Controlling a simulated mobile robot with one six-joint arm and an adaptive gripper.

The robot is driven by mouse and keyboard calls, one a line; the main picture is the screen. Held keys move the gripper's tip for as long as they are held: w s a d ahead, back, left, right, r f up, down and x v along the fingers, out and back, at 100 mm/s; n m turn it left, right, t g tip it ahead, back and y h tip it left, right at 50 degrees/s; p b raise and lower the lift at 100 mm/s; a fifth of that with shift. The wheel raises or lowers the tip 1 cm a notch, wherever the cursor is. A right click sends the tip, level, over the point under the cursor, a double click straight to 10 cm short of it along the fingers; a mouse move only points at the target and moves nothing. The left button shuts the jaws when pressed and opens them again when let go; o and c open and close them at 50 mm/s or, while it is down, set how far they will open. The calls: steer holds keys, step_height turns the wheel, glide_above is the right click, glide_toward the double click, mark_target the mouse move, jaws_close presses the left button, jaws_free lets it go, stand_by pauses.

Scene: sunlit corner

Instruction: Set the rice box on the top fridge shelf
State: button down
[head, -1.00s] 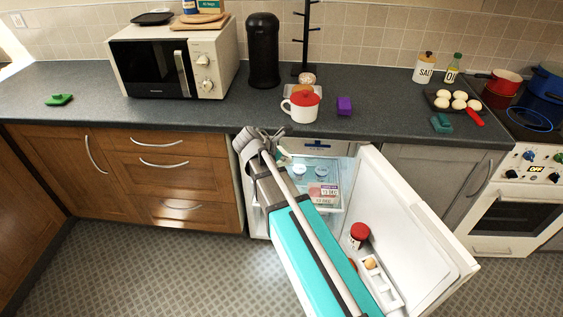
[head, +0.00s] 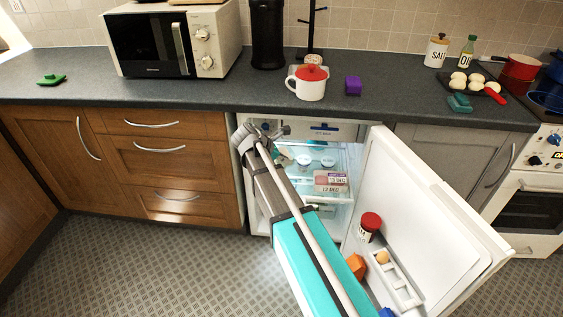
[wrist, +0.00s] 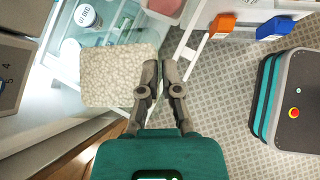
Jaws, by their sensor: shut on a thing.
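The rice box (wrist: 115,78) is a pale, grain-patterned block in the wrist view, left of my fingers and overlapped by one at its right edge. My gripper (wrist: 160,65) is shut on that edge; the exact contact is hard to see. In the head view my gripper (head: 275,132) is at the upper left of the open fridge, and the box cannot be made out there. The pots also show in the wrist view (wrist: 85,15).
The open fridge door (head: 430,210) stands to the right, holding a red-lidded jar (head: 370,222), an egg (head: 382,257) and an orange item (head: 356,265). Wooden drawers (head: 165,160) flank the fridge on the left. The counter (head: 215,92) overhangs it.

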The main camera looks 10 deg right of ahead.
step_height(320, 180, down, 7)
steer(key=w+m+b, duration=0.1)
steer(key=w+b, duration=0.1)
steer(key=b, duration=0.4)
steer(key=shift+w+g, duration=0.35)
steer(key=shift+g, duration=0.05)
step_height(320, 180, down, 6)
steer(key=b, duration=0.6)
steer(key=shift+f+b, duration=0.25)
steer(key=shift+b, duration=0.1)
steer(key=shift+f+b, duration=0.55)
steer(key=shift+f, duration=0.05)
stand_by(0.5)
steer(key=c, duration=0.7)
jaws_free()
